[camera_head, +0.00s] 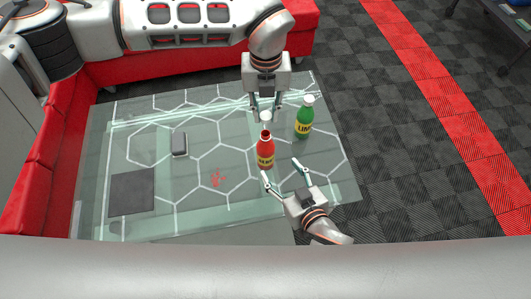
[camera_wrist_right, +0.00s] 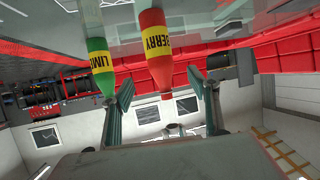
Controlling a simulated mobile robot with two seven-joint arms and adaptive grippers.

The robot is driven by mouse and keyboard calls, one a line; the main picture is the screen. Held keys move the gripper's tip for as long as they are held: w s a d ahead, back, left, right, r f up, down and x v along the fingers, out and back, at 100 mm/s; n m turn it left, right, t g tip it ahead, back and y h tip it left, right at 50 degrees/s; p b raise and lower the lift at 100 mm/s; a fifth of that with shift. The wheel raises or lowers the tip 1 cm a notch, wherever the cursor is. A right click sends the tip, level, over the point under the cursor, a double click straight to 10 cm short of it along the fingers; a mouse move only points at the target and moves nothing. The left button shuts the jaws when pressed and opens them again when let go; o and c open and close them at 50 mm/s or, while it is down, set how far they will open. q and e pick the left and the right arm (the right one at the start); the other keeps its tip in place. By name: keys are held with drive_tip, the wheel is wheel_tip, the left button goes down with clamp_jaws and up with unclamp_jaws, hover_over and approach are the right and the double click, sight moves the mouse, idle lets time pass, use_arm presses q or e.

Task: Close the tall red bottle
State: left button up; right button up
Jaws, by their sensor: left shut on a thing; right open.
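The red bottle (camera_head: 265,152) with a yellow label stands upright on the glass table, its neck showing no white cap. My left gripper (camera_head: 266,104) comes down from the back, shut on a small white cap (camera_head: 266,116) just behind and above the bottle's mouth; the cap looks apart from it. My right gripper (camera_head: 282,169) is open in front of the red bottle, its fingers spread toward the lower body. In the right wrist view, the red bottle (camera_wrist_right: 157,48) appears upside down between the open fingers (camera_wrist_right: 168,98), not clearly touched by either.
A green bottle (camera_head: 304,119) with a white cap stands right of the red one, and shows beside the left finger in the wrist view (camera_wrist_right: 100,60). A dark square (camera_head: 131,192) and a small grey box (camera_head: 179,144) lie on the glass table (camera_head: 330,185) at left. A red sofa (camera_head: 110,72) borders the back.

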drive_tip(key=x, duration=1.2)
drive_tip(key=shift+f, duration=0.1)
drive_tip(key=c, duration=1.7)
use_arm(q)
hover_over(266, 134)
drive_tip(key=shift+f, duration=2.55)
